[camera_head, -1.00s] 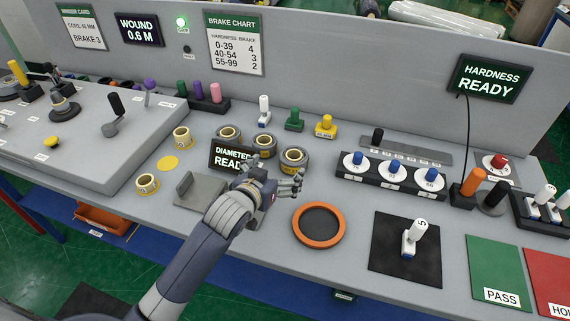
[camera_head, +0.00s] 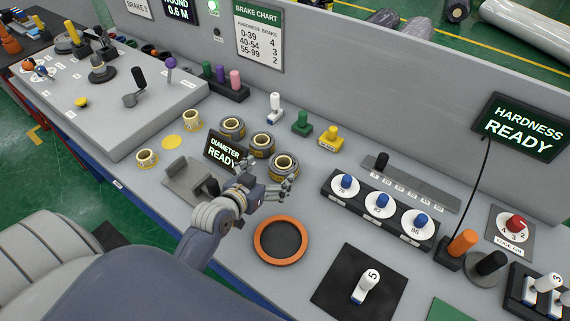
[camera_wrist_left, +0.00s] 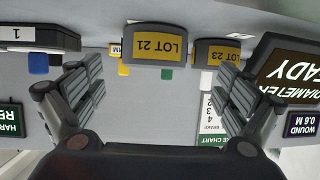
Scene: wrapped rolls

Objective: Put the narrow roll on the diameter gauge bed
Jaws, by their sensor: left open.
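Three grey-wrapped rolls with yellow labels stand in a row behind the diameter display: a far one (camera_head: 232,127), a middle one (camera_head: 262,143) and a near one (camera_head: 284,166). Two cream rolls (camera_head: 147,158) (camera_head: 192,119) stand to the left. I cannot tell which roll is the narrow one. The grey diameter gauge bed (camera_head: 178,178) is in front of the display and looks empty. My left gripper (camera_head: 278,183) is open and empty, just in front of the near roll. In the left wrist view, the LOT 21 roll (camera_wrist_left: 155,45) shows between its spread fingers. My right gripper is not in view.
The DIAMETER READY display (camera_head: 222,152) stands close to the left of my gripper. An orange ring (camera_head: 281,241) lies in front, with a black mat (camera_head: 345,290) to its right. A rack of blue-knobbed dials (camera_head: 380,207) is to the right. The panel wall rises behind.

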